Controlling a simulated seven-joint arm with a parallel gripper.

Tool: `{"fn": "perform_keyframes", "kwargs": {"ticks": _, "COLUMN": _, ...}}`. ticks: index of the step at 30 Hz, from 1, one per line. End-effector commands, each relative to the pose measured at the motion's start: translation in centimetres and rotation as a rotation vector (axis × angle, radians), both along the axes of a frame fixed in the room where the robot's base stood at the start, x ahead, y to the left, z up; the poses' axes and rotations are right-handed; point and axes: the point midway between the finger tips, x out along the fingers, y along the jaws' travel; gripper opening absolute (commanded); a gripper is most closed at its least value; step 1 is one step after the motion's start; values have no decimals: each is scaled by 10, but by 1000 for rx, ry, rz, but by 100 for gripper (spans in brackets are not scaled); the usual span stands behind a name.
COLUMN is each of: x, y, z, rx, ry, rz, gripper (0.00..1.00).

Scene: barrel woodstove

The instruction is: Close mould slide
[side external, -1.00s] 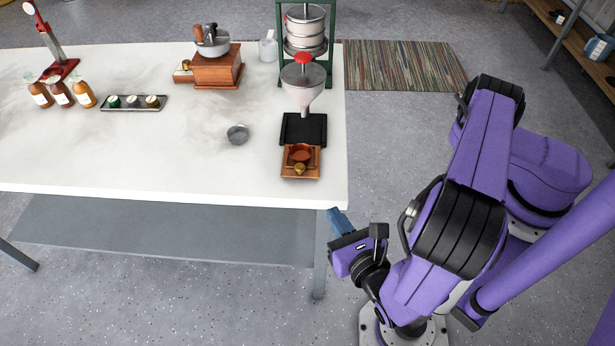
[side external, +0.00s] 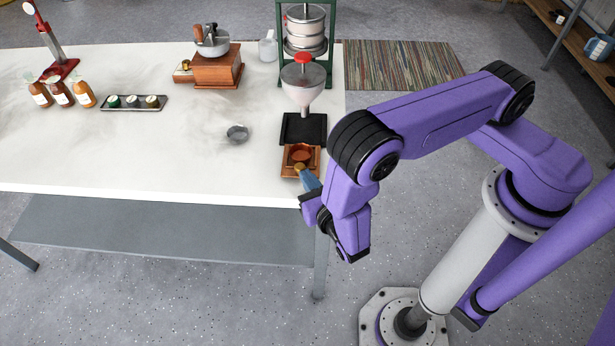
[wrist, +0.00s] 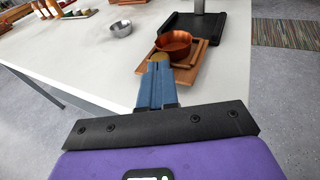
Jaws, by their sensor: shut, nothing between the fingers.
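The mould slide looks to be the small wooden drawer (side external: 291,163) at the near right end of the white table. It holds a reddish-brown round cup (side external: 301,153) and has a brass knob at its front; it juts out in front of the black base (side external: 303,129) under the funnel. My gripper (side external: 308,180) is shut and empty, its blue fingers at the drawer's front by the knob. In the wrist view the fingers (wrist: 157,70) point at the brass knob (wrist: 158,57), just below the cup (wrist: 173,45). Whether they touch it I cannot tell; the fingers partly hide the knob.
A funnel with a red cap (side external: 303,75) stands over the black base, before a green-framed press (side external: 306,35). A small grey bowl (side external: 237,133) lies to the left. A wooden grinder (side external: 217,68), bottles (side external: 61,93) and a tray of jars (side external: 133,103) stand farther off. The table's middle is clear.

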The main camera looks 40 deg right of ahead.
Motion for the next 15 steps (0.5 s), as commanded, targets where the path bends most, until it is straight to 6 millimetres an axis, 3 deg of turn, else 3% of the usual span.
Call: {"fn": "perform_keyframes", "kwargs": {"ticks": 15, "x": 8, "y": -4, "z": -1, "rx": 0, "ry": 0, "rz": -2, "gripper": 0}}
